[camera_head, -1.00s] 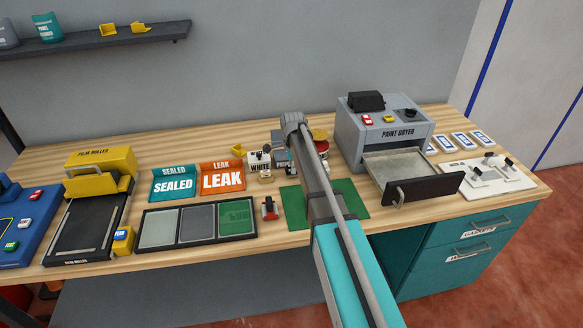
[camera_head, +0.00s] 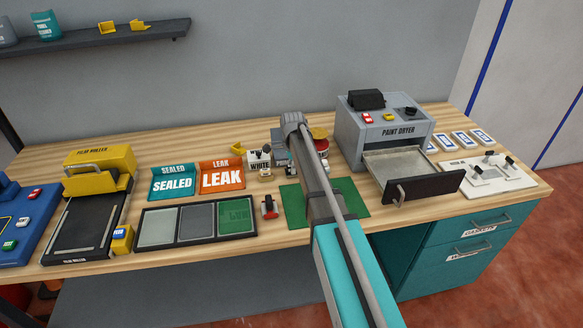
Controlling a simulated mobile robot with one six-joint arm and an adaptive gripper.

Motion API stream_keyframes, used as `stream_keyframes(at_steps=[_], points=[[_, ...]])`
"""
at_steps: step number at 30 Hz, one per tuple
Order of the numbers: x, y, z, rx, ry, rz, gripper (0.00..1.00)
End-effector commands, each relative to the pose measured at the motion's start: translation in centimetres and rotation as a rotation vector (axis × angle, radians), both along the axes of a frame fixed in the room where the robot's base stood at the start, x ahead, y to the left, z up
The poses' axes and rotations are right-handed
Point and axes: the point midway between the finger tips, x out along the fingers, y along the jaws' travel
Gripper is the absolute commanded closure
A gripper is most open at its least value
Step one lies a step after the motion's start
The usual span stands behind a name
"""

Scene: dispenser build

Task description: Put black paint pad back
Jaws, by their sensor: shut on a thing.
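My gripper (camera_head: 281,152) is mostly hidden behind my own arm, near the back middle of the bench. Only a grey part of it shows at the arm's left side. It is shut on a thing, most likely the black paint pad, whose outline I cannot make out. A white block labelled WHITE (camera_head: 261,166) stands just left of the gripper, with small dark and light parts around it. A red round thing (camera_head: 320,142) shows partly behind the arm on the right.
The paint dryer (camera_head: 378,132) stands at the right with its drawer (camera_head: 425,188) out. A green mat (camera_head: 352,194) lies under my arm. SEALED (camera_head: 173,184) and LEAK (camera_head: 222,180) trays, a three-panel tray (camera_head: 197,242) and a small red-and-black item (camera_head: 269,207) lie to the left.

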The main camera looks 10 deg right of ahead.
Motion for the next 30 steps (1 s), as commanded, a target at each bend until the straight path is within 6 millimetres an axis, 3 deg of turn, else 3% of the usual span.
stream_keyframes(at_steps=[11,12,18,26,30], points=[[0.00,0.01,-0.46,0.000,0.000,0.000,1.00],[0.00,0.01,-0.43,0.000,0.000,0.000,0.66],[0.00,0.01,-0.40,0.000,0.000,0.000,0.30],[0.00,0.01,-0.40,0.000,0.000,0.000,0.30],[0.00,0.00,-0.40,0.000,0.000,0.000,0.08]])
